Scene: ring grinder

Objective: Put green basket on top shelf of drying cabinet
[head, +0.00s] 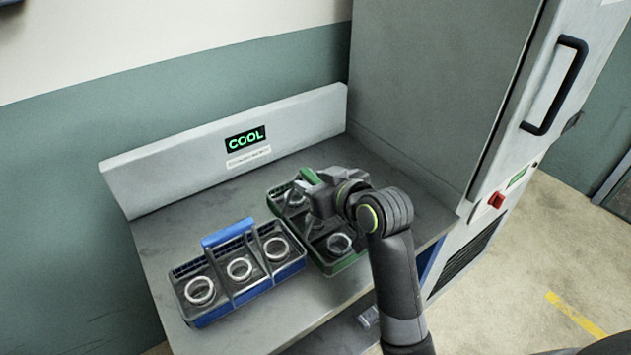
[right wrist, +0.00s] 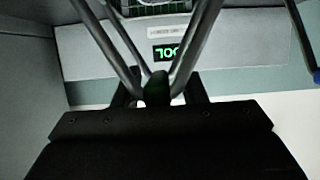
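The green basket (head: 350,262) is a dark tray with green edges, holding rings, on the grey bench right of the blue basket. My right gripper (head: 312,180) is at its raised green handle (head: 308,175) and hides part of the basket. In the right wrist view the handle (right wrist: 157,88) sits between the fingers, which look closed on it. Whether the basket's underside touches the bench is hard to tell. The tall grey cabinet (head: 440,75) stands to the right; its door (head: 545,120) with a black handle looks shut and no shelf shows. My left gripper is not in view.
A blue basket (head: 205,318) with several rings stands close beside the green one. A low back panel carries a lit COOL sign (head: 245,138). The cabinet's side wall bounds the bench on the right. The floor in front of the cabinet is clear.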

